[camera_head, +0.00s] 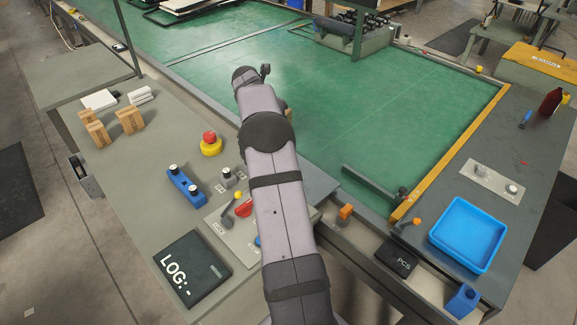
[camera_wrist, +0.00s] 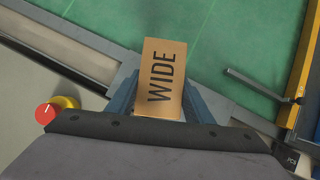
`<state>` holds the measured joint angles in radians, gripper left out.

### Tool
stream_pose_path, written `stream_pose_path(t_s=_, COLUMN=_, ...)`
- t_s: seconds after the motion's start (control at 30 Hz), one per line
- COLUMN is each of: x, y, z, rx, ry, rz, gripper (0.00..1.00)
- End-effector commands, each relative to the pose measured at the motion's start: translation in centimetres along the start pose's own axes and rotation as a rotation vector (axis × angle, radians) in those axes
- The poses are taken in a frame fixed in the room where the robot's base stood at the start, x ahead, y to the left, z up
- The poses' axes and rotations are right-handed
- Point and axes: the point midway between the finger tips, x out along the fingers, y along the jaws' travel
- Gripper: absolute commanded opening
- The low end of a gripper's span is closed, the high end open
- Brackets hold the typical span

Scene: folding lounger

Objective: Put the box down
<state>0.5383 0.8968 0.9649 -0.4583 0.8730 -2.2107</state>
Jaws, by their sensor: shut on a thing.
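A tan box (camera_wrist: 160,75) marked "WIDE" shows in the middle of the wrist view. My gripper (camera_wrist: 160,98) is shut on it, with one grey-blue finger on each side. The box appears over the strip between the grey bench and the green surface; its height above them cannot be told. In the head view my arm hides most of the gripper. Only a small tan bit (camera_head: 289,115) shows beside the arm, probably the box.
Several tan boxes (camera_head: 130,120) stand on the left grey bench (camera_head: 150,190). A red-and-yellow stop button (camera_head: 210,143), a blue button unit (camera_head: 186,186) and a LOG tablet (camera_head: 192,269) are nearer. A blue tray (camera_head: 467,235) is on the right. The green surface (camera_head: 370,110) has wide free room.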

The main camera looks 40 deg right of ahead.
Motion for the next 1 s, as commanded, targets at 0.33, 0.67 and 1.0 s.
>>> stream_pose_path(t_s=0.33, x=1.2, y=0.3, z=-0.7, rx=-0.058, ry=-0.001, rz=0.021, gripper=0.20)
stream_pose_path(t_s=0.67, x=5.1, y=0.3, z=-3.2, rx=-0.059, ry=-0.001, rz=0.021, gripper=0.20)
stream_pose_path(t_s=1.0, x=6.2, y=0.3, z=-3.9, rx=-0.057, ry=-0.003, rz=0.022, gripper=0.20)
